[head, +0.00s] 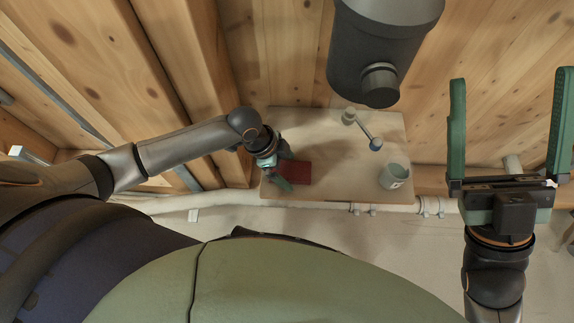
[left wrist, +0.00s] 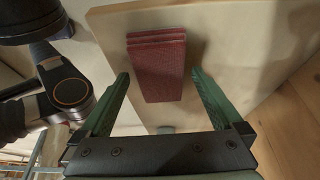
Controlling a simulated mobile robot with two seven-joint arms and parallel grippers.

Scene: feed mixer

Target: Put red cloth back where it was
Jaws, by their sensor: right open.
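The red cloth (head: 295,173) lies folded in layers on the left part of a pale wooden tabletop (head: 285,119). In the left wrist view, the cloth (left wrist: 157,68) shows between and beyond the fingertips. My left gripper (head: 280,177) is at the cloth's left side in the head view. In the left wrist view, my left gripper (left wrist: 160,74) has its green fingers spread, with a gap on each side of the cloth. My right gripper (head: 511,80) is open and empty, high at the right of the head view.
A grey-green cup (head: 394,176) stands at the tabletop's right front. A rod with a blue end (head: 376,145) and a small pale jar (head: 349,116) are further back. A dark grey cylindrical body (head: 380,45) hangs in view above. Pale pipes (head: 400,207) run along the front edge.

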